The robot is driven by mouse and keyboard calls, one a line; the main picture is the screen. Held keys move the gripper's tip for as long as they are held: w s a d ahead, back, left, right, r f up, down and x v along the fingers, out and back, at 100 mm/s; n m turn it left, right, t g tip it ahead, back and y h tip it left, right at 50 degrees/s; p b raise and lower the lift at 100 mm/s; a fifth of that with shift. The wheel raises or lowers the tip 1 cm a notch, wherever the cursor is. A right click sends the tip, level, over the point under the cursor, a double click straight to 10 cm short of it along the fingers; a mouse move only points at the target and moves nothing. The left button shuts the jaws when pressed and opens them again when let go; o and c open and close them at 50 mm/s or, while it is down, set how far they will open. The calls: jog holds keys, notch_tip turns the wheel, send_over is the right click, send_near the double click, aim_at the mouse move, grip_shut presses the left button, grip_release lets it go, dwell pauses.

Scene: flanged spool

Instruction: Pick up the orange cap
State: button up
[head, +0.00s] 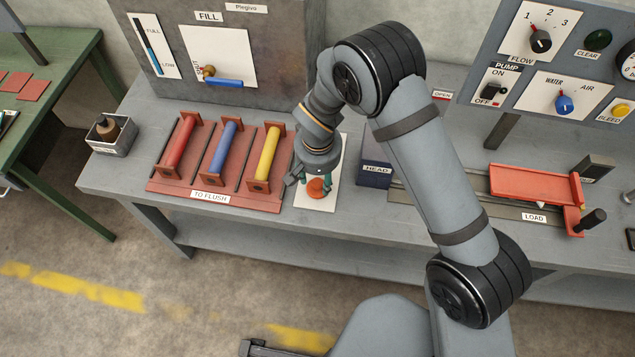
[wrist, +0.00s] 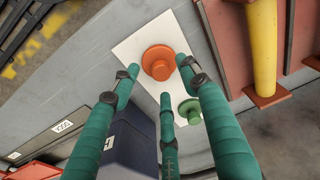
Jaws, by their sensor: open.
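The orange cap (head: 318,190) is a round flanged piece on a white card (head: 322,203) on the grey bench. In the wrist view the orange cap (wrist: 159,61) shows a wide rim and a raised middle. My gripper (head: 316,181) is right over it, pointing down. In the wrist view my gripper (wrist: 161,80) shows several teal fingers spread apart, with the cap just beyond their tips and nothing between them. I cannot tell whether any finger touches it.
A red rack (head: 214,195) with red, blue and yellow spools stands close on the left. A dark blue box (head: 376,174) marked HEAD stands close on the right. Further right is a red slide (head: 525,185) marked LOAD. Panels stand along the back.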

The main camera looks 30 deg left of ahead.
jog(key=shift+w+a+f, duration=0.1)
jog(key=shift+a+f, duration=0.05)
jog(key=shift+f, duration=0.75)
jog(key=c, duration=0.4)
jog(key=c, duration=0.7)
jog(key=shift+c, duration=0.2)
